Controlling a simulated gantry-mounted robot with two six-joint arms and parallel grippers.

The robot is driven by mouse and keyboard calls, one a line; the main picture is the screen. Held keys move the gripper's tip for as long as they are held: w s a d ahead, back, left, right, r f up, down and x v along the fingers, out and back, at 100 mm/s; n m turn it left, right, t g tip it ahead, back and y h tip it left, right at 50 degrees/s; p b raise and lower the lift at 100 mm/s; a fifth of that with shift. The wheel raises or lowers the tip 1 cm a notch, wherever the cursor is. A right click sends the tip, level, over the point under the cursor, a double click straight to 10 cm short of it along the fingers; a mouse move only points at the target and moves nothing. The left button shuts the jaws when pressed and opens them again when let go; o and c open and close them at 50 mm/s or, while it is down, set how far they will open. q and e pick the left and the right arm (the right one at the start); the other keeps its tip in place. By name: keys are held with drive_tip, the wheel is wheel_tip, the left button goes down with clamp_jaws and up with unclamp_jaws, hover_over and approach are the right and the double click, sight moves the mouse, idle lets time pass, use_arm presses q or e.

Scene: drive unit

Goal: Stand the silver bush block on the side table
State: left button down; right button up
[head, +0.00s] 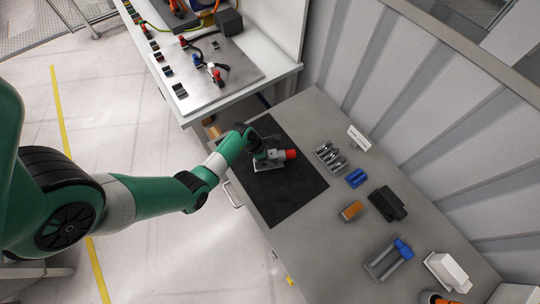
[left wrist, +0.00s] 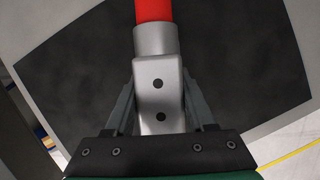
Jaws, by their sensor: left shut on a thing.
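The silver bush block (head: 276,155) is over the black mat (head: 290,190) on the side table (head: 330,225). Its red end (head: 291,154) points right in the head view. In the left wrist view the block (left wrist: 159,88) shows two dark holes, a round silver collar and the red end (left wrist: 155,10) at the top. My left gripper (head: 266,157) is shut on the block, with one finger on each side (left wrist: 159,105). I cannot tell whether the block touches the mat. My right gripper is not in view.
Right of the mat are a grey tray with silver pins (head: 330,158), a blue part (head: 356,178), an orange-brown block (head: 352,211), a black part (head: 388,204) and a grey tray with a blue part (head: 390,258). A white bench (head: 265,75) adjoins behind. The mat's lower part is clear.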

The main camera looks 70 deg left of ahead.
use_arm(q)
drive_tip(key=shift+w+a+r, duration=0.1)
drive_tip(key=shift+f, duration=0.2)
drive_tip(key=shift+c, duration=1.2)
unclamp_jaws()
drive_tip(key=p+v, duration=0.5)
drive_tip(key=v, duration=0.6)
drive_tip(key=shift+r, duration=0.35)
drive_tip(key=shift+s+r, duration=0.25)
drive_tip(key=shift+r, duration=0.05)
